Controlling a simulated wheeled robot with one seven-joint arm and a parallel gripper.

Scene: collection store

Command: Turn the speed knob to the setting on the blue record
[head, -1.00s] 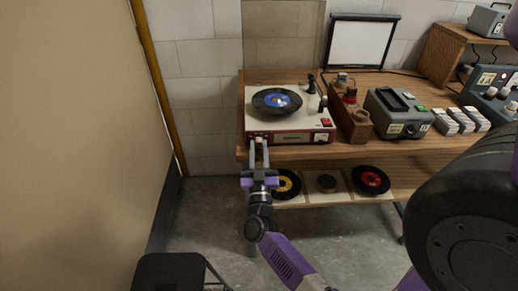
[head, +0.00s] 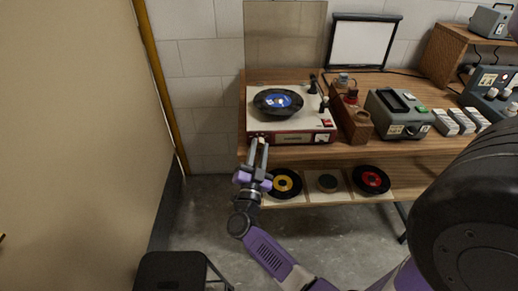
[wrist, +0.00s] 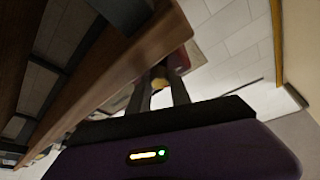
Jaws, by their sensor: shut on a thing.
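The record player (head: 290,137), cream-topped with a red front, stands at the left end of the wooden bench. The blue record (head: 278,102), black with a blue label, lies on it; the print on the label is too small to read. My gripper (head: 258,143) is at the left of the player's front face, its fingers shut on the speed knob. The fingers and the pale knob look much alike here, and the knob's pointer and markings cannot be read. In the wrist view my gripper (wrist: 164,85) appears rolled, its two fingers close together against the player's front.
Records with yellow (head: 283,184) and red (head: 371,180) labels lie on the shelf below. A brown wooden box (head: 353,122) and a grey device (head: 398,113) stand right of the player. A black stool (head: 168,272) is at the lower left.

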